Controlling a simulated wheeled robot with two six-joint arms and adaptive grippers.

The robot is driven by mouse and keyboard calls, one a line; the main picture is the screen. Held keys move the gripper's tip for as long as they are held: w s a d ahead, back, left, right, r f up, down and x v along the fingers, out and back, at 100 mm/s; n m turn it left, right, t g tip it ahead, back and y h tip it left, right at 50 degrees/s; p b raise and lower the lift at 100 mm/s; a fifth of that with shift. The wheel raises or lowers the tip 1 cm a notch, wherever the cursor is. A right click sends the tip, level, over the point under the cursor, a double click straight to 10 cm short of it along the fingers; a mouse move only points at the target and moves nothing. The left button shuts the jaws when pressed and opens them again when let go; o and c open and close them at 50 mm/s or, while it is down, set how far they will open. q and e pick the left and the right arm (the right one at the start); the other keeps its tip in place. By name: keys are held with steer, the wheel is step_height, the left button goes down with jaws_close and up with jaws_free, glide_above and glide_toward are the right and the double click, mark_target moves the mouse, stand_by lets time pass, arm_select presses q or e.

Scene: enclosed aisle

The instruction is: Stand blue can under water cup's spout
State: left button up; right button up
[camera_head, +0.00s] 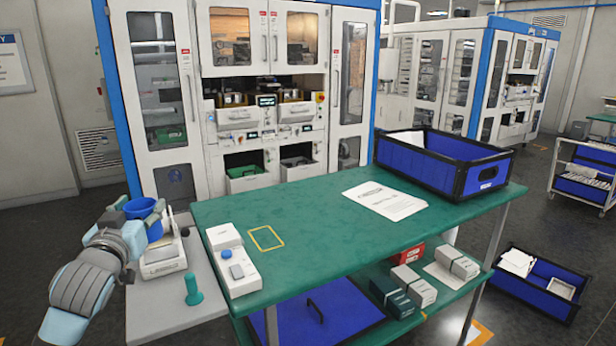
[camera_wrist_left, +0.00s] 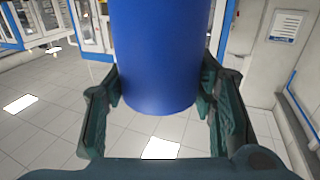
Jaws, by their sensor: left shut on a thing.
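My left gripper (camera_head: 138,218) is shut on a blue can (camera_head: 146,226) at the left of the head view. It holds the can up at the level of a white device (camera_head: 163,262) on a grey side table, partly covering that device. In the left wrist view the blue can (camera_wrist_left: 157,55) stands between the two dark green fingers (camera_wrist_left: 160,105), and its top is cut off by the frame. I cannot make out a water cup or its spout; either may be hidden behind the gripper and can. My right gripper is not in view.
A small teal object (camera_head: 193,289) stands on the grey side table (camera_head: 170,320). The green bench (camera_head: 330,235) beside it holds a white button box (camera_head: 235,265), papers (camera_head: 385,200) and a blue crate (camera_head: 440,150). A tall white cabinet (camera_head: 160,110) stands behind.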

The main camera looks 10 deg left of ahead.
arm_select(q)
steer(key=s+d+r+m+h, duration=0.1)
steer(key=s+d+m+h, duration=0.2)
steer(key=d, duration=0.4)
steer(key=s+d+r+m+h, duration=0.1)
steer(key=s+d+m+h, duration=0.1)
steer(key=d+h, duration=0.4)
steer(key=s+d+f+m+h, duration=0.2)
steer(key=s+d+f, duration=0.3)
steer(key=s+f, duration=0.2)
steer(key=s+d+f+m+g+h, duration=0.1)
steer(key=s+d+f+m+h, duration=0.1)
steer(key=s+d+f, duration=0.3)
steer(key=s+f+h, duration=0.1)
steer(key=s+f, duration=0.2)
steer(key=f, duration=0.2)
steer(key=shift+f, duration=0.4)
